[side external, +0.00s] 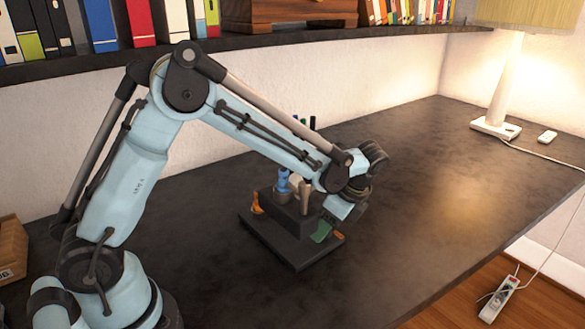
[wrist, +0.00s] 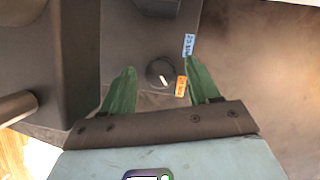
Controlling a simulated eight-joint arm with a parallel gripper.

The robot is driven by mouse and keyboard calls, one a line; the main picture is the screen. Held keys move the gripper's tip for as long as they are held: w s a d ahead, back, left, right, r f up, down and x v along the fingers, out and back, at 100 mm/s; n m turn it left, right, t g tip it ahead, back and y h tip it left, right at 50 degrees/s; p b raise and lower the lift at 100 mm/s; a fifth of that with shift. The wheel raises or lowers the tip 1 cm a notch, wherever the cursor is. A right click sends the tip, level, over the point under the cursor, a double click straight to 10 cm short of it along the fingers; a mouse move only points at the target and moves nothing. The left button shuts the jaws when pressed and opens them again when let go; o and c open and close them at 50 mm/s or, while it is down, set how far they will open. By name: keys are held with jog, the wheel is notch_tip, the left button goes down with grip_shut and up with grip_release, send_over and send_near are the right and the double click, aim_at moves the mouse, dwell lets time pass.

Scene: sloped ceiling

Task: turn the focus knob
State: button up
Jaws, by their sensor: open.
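The focus knob (wrist: 160,73) is a small round dark dial with a white pointer mark, on the dark grey face of a device (wrist: 155,35). In the wrist view my gripper (wrist: 159,66) has two green fingers apart, one on each side of the knob. I see a gap between each finger and the knob; whether they are at the knob's depth I cannot tell. In the side external view the device (side external: 295,247) is a dark block on the table, and my gripper (side external: 321,232) is at its right side. The knob is hidden there.
A blue label (wrist: 189,44) and an orange label (wrist: 181,86) sit right of the knob. An orange part (side external: 256,203) shows at the device's left. A lamp (side external: 505,80) stands at the back right of the dark table (side external: 430,190), whose right half is mostly clear.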

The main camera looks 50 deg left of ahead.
jog(key=c, duration=1)
jog(key=shift+c, duration=0.2)
jog(key=n, duration=0.1)
jog(key=n+g, duration=0.1)
jog(key=n, duration=0.1)
jog(key=shift+w+a+n+h, duration=0.1)
jog(key=shift+w+n+h, duration=0.05)
jog(key=shift+n+h, duration=0.15)
jog(key=n+g+h, duration=0.1)
jog(key=n, duration=0.2)
jog(key=shift+a+n, duration=0.1)
jog(key=shift+n, duration=0.2)
jog(key=n+h, duration=0.1)
jog(key=n, duration=0.1)
jog(key=n+g, duration=0.1)
jog(key=n, duration=0.1)
jog(key=shift+w+a+n+h, duration=0.1)
jog(key=shift+n+h, duration=0.2)
jog(key=shift+h, duration=0.1)
jog(key=shift+n+h, duration=0.6)
jog(key=shift+n, duration=1.1)
